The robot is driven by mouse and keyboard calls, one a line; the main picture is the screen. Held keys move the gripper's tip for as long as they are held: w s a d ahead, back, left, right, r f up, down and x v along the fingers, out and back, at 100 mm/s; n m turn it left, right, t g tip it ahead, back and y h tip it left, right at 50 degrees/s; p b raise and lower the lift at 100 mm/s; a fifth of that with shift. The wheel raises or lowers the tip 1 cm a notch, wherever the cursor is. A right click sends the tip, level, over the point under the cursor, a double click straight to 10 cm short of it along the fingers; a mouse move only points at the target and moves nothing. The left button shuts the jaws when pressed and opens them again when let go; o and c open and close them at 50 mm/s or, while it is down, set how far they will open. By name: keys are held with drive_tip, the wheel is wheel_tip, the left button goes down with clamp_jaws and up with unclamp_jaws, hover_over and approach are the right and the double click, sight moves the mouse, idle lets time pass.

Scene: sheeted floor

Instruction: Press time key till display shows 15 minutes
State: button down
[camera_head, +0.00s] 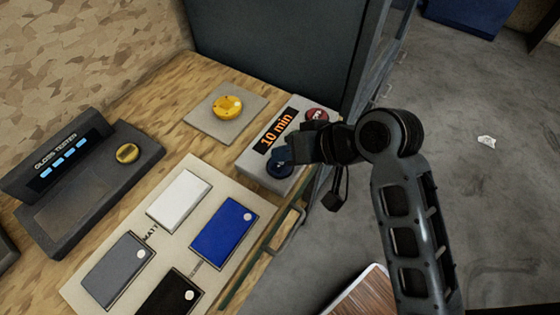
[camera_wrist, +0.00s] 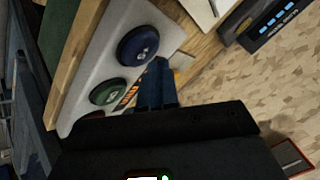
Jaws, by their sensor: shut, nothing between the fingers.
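The timer box (camera_head: 253,158) is pale grey and sits at the table's right edge. Its dark display (camera_head: 276,131) reads "10 min" in orange. A red round key (camera_head: 317,115) is at its far end and a dark blue round key (camera_head: 280,170) at its near end. The wrist view shows the blue key (camera_wrist: 138,46) and a green key (camera_wrist: 107,92); the key labels are too small to read. My gripper (camera_head: 285,155) is shut and empty, its tips over the box close to the blue key. I cannot tell whether they touch it. The gripper (camera_wrist: 158,68) hides part of the box.
A yellow dome (camera_head: 228,106) sits on a grey plate behind the box. A gloss tester (camera_head: 65,205) stands at left. A board (camera_head: 182,235) with several coloured panels lies in front. A dark cabinet (camera_head: 280,45) stands behind. Open floor is at right.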

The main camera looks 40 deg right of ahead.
sight(285, 166)
drive_tip(key=shift+f, duration=0.15)
drive_tip(key=shift+f, duration=0.25)
drive_tip(key=shift+f, duration=0.4)
idle(0.8)
drive_tip(key=shift+r+p, duration=0.85)
drive_tip(key=shift+p, duration=0.1)
wheel_tip(285, 166, up, 5)
drive_tip(key=p, duration=0.5)
idle(0.7)
